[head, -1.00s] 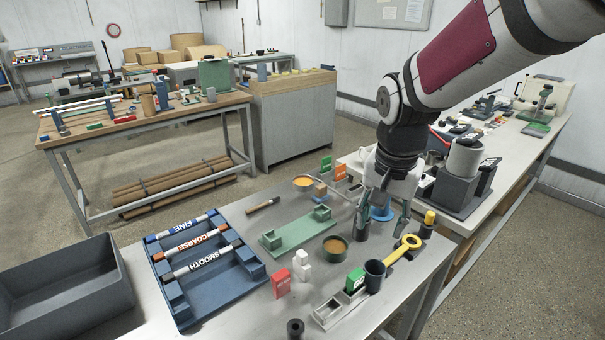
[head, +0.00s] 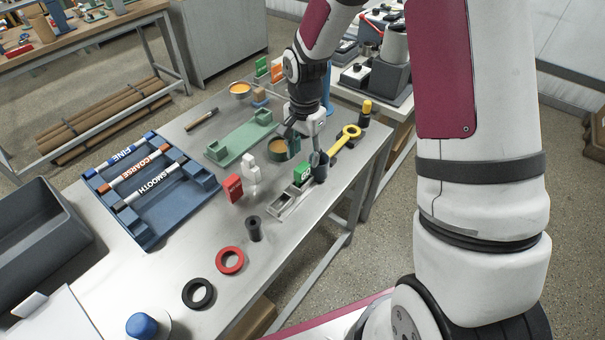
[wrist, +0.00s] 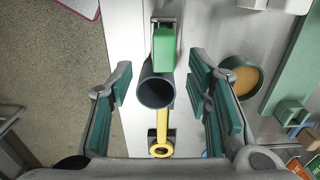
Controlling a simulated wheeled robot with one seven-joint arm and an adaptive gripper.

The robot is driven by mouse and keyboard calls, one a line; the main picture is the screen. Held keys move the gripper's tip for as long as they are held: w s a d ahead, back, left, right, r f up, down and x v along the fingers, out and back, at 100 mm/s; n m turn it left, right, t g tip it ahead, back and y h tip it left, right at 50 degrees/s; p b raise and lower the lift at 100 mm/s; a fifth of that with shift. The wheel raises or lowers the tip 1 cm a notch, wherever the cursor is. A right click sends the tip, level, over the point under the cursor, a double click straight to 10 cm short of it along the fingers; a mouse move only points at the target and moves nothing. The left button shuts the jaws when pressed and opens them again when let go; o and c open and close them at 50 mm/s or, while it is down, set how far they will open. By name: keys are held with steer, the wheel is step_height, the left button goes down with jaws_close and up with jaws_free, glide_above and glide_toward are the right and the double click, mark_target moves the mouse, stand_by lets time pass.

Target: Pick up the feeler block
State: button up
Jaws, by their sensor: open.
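No readable label names the feeler block. A green block (head: 302,174) sits at the far end of a small grey tray (head: 284,203), beside a dark open cup (head: 320,172). In the wrist view the green block (wrist: 165,52) lies just beyond the dark cup (wrist: 156,91). My gripper (head: 304,146) is open and empty above this part of the table. In the wrist view its teal-padded fingers (wrist: 161,88) stand on either side of the cup, with clear gaps. My gripper partly hides the cup in the head view.
A yellow ring-ended tool (head: 348,133) lies behind the cup, and a yellow-capped black cylinder (head: 365,113) stands beyond. A green bowl (head: 284,150) of brown material, white pieces (head: 250,168) and a red block (head: 232,188) are close by on the left. The front-right table edge is near.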

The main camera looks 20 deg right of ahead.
mark_target(302, 167)
steer(key=shift+w+a+f+p, duration=0.1)
steer(key=shift+f+p, duration=0.1)
steer(key=shift+f, duration=1.05)
steer(key=shift+s+a+f+p, duration=0.1)
steer(key=shift+f+p, duration=0.1)
steer(key=shift+f, duration=1)
steer(key=shift+w+a+f+p, duration=0.1)
steer(key=shift+f+p, duration=0.1)
steer(key=shift+f, duration=1.05)
jaws_close()
